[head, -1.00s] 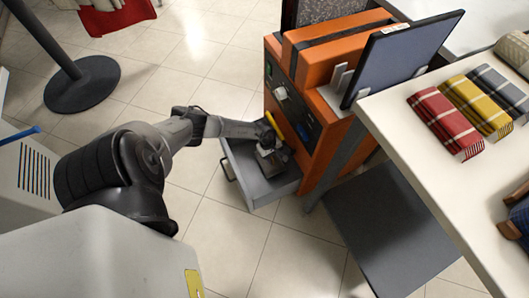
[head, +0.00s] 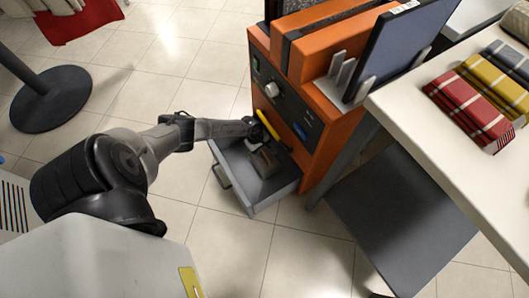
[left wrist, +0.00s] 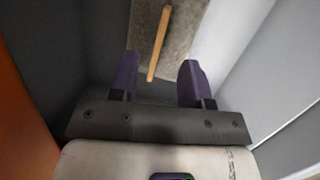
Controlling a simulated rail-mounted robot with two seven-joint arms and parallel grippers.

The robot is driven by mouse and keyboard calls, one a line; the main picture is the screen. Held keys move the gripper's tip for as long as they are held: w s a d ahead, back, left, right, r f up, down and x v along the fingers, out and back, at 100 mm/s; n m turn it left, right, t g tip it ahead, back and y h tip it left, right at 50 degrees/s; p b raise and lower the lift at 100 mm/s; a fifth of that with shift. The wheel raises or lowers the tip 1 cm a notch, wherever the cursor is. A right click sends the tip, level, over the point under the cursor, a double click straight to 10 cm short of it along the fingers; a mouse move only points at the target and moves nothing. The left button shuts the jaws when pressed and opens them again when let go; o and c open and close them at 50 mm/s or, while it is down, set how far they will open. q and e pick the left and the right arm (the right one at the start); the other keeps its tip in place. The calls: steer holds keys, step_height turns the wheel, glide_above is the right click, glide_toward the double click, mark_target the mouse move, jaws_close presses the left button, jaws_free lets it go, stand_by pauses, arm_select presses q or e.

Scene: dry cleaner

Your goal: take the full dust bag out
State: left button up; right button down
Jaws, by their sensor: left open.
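The grey-brown dust bag (head: 265,161) lies in the pulled-out grey drawer (head: 236,189) of the orange machine (head: 325,150). In the left wrist view the bag (left wrist: 184,38) shows as a rough grey surface with a tan strip (left wrist: 160,42) along it. My left gripper (head: 249,143) is inside or just above the drawer, beside the bag in the head view. In the left wrist view its purple fingers (left wrist: 157,80) are apart, with the near end of the strip between them. I cannot tell whether they touch the bag. My right gripper is not in view.
A yellow bar (head: 268,125) is on the machine's front, close above the drawer. The drawer walls stand close around my gripper. A white counter (head: 450,150) with folded plaid cloths and a dark panel (head: 400,215) are at the right. Open tiled floor lies in front.

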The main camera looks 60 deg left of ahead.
mark_target(264, 154)
arm_select(q)
steer(key=shift+b+x, duration=0.75)
steer(key=shift+x, duration=0.15)
steer(key=b+x, duration=0.3)
steer(key=shift+a+f, duration=0.25)
steer(key=shift+f, duration=0.05)
steer(key=shift+f, duration=0.2)
steer(key=shift+c, duration=0.3)
